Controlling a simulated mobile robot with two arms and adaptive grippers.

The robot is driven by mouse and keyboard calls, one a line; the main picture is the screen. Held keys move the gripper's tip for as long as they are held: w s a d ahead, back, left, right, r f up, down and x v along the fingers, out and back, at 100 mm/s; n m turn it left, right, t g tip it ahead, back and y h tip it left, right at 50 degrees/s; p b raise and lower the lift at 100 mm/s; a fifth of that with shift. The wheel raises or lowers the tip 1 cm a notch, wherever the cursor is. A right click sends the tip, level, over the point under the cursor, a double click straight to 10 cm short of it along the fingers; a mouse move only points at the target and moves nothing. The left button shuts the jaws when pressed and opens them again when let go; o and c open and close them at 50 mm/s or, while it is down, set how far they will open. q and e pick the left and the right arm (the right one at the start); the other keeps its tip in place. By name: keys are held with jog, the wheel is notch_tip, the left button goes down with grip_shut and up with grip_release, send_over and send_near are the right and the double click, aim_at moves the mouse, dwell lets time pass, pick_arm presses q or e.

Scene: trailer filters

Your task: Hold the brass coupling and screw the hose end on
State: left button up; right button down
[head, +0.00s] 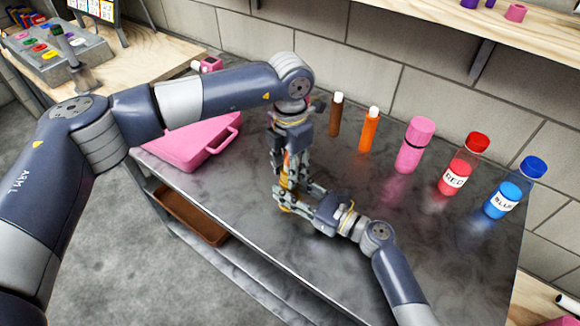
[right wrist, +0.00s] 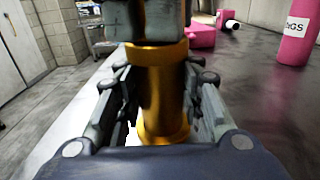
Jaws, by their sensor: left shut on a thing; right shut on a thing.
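The brass coupling (right wrist: 162,92), a gold cylinder with a wider rim at top and bottom, stands upright between the fingers of my right gripper (right wrist: 160,105). In the head view my right gripper (head: 287,196) comes in from the lower right, shut on the coupling (head: 286,180) above the grey table. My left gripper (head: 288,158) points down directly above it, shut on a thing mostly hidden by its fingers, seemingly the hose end. Its grey fingers show at the top of the right wrist view (right wrist: 160,20). Whether the two parts are threaded together cannot be told.
A pink case (head: 190,148) lies on the table's left. Along the back stand a brown bottle (head: 335,118), an orange one (head: 369,130), a pink one (head: 414,146), a red one (head: 460,166) and a blue one (head: 512,190). The front right of the table (head: 465,265) is clear.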

pick_arm(q)
jog(key=m, duration=1.4)
jog(key=o, duration=1.2)
jog(key=shift+r, duration=2.2)
jog(key=shift+c, duration=0.3)
